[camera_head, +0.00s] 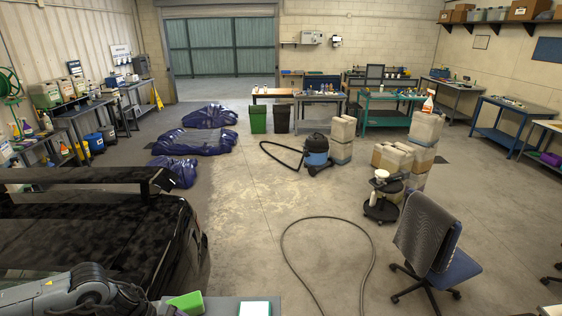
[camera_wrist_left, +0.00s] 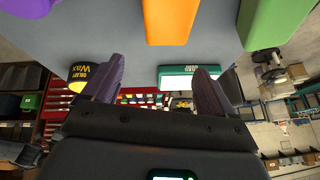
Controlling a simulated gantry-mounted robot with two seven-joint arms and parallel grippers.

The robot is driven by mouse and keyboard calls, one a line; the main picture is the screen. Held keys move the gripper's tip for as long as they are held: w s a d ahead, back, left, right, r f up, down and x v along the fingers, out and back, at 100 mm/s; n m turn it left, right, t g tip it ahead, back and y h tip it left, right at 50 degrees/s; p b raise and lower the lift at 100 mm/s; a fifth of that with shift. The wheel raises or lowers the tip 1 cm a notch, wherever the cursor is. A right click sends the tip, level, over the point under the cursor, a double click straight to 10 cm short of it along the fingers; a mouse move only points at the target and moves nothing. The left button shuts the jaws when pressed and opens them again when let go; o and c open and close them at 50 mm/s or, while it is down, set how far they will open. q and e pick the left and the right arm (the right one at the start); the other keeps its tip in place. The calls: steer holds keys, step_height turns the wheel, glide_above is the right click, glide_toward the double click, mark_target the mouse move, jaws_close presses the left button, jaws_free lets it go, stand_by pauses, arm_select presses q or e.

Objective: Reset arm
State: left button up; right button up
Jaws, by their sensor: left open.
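My left arm (camera_head: 75,293) comes in at the lower left of the head view, with its end low by the car. In the left wrist view my left gripper (camera_wrist_left: 157,85) has its two dark fingers spread wide, with nothing held between them. A yellow-and-black wax tin (camera_wrist_left: 82,76) shows beside the left finger, and a green-and-white box (camera_wrist_left: 188,77) shows behind the right finger. An orange block (camera_wrist_left: 170,20) and a green block (camera_wrist_left: 272,22) show at the top. The green block also shows at the bottom of the head view (camera_head: 187,303). My right gripper is not in view.
A grey surface (camera_head: 222,306) carries the green block at the bottom edge. A black car (camera_head: 90,230) stands close to my left arm. An office chair (camera_head: 437,245), a hose loop (camera_head: 328,220) and a vacuum (camera_head: 317,155) are on the floor. The middle floor is mostly clear.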

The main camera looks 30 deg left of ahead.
arm_select(q)
steer(key=d+f+t, duration=0.1)
steer(key=d, duration=0.4)
steer(key=w+d+t+p, duration=0.1)
steer(key=d, duration=0.4)
steer(key=w+d+f+t+h, duration=0.1)
steer(key=d, duration=0.4)
steer(key=shift+w+d+f+p, duration=0.15)
steer(key=shift+d+f+p, duration=0.1)
steer(key=shift+f+p, duration=0.1)
steer(key=s+d+r+n+y+p, duration=0.1)
steer(key=d+n, duration=0.1)
steer(key=s+d+r+n+t+y+p, duration=0.1)
steer(key=s+n+y, duration=0.1)
steer(key=n, duration=0.1)
steer(key=s+d+r+n+y+p, duration=0.1)
steer(key=d+n, duration=0.1)
steer(key=shift+s+d+r+n+t, duration=0.2)
steer(key=shift+d+r+n+t, duration=0.1)
steer(key=shift+d+r+n, duration=0.1)
steer(key=s+a+n+g+y+p, duration=0.1)
steer(key=s+n+g, duration=0.3)
steer(key=s, duration=0.5)
steer(key=shift+a, duration=0.35)
